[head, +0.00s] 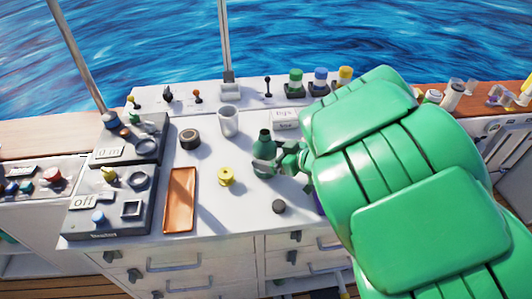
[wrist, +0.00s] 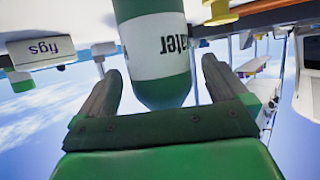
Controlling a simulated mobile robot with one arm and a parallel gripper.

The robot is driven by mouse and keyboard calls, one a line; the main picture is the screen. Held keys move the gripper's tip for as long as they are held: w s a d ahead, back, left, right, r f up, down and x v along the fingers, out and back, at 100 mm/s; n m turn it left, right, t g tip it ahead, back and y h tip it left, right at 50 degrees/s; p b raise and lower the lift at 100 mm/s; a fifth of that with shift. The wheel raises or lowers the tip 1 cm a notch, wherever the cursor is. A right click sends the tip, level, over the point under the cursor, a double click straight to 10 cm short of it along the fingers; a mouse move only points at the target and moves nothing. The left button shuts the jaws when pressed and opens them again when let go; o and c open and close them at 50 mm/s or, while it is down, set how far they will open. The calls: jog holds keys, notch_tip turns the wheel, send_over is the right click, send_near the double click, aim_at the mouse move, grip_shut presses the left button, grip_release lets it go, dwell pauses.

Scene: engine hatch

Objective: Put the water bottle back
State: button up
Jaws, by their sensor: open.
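The water bottle (head: 265,152) is green with a white label band and stands upright on the white counter, right of the middle. My gripper (head: 287,160) is close to its right side, with my large green arm reaching in from the right. In the wrist view, which looks upside down, the bottle (wrist: 158,50) shows between the two dark fingers of my gripper (wrist: 160,70). The fingers are open, with gaps visible on both sides of the bottle. The part of the counter behind my arm is hidden.
A figs box (head: 286,120) stands behind the bottle. A grey cup (head: 228,121), black ring (head: 190,139), yellow spool (head: 226,177), orange tray (head: 181,200) and dark puck (head: 279,207) are on the counter. Jars with green (head: 296,76), blue and yellow caps stand at the back.

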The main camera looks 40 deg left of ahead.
jog(key=v, duration=0.9)
jog(key=shift+d+r, duration=0.1)
jog(key=shift+d, duration=0.05)
